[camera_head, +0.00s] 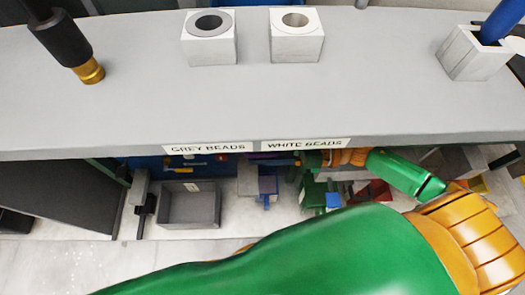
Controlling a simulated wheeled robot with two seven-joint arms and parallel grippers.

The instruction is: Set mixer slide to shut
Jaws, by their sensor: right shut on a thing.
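My right arm, green and orange, reaches from the bottom right to just below the counter's front edge. Its gripper (300,162) is small and partly hidden under that edge, between and below the bead labels. It is shut on a small part there, which appears to be the mixer slide; its outline is too small and shaded to read clearly. I cannot tell how far the slide is pushed in or out. My left gripper is not in view.
The grey counter (350,95) carries two white blocks with round holes (208,50) (296,48). A white holder (470,58) stands at right. A grey bin (188,206) sits below the counter.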

